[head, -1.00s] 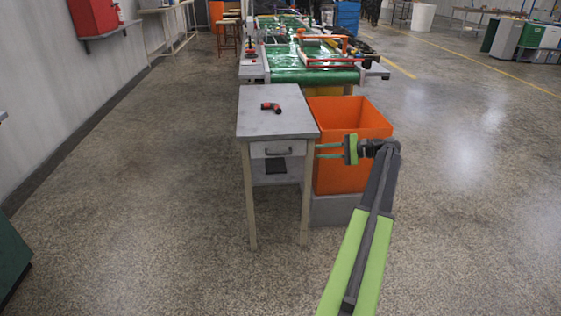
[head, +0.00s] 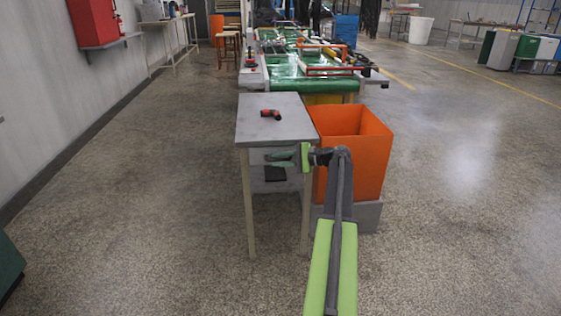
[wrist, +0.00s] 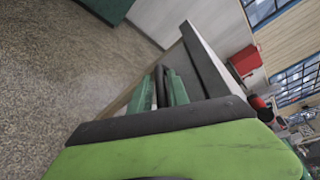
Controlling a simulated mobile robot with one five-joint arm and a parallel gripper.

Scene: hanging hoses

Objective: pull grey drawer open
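The grey drawer (head: 256,153) is in the front of a small grey table. In the wrist view the dark drawer handle (wrist: 160,86) lies between the two green fingers (wrist: 161,92). The fingers look apart, one on each side of the handle. I cannot tell whether either one touches it.
A red and black tool (head: 270,114) lies on the tabletop (head: 290,128). An orange bin (head: 372,160) stands right of the table, close to my arm. A green conveyor (head: 310,75) is behind. Open floor lies left and in front.

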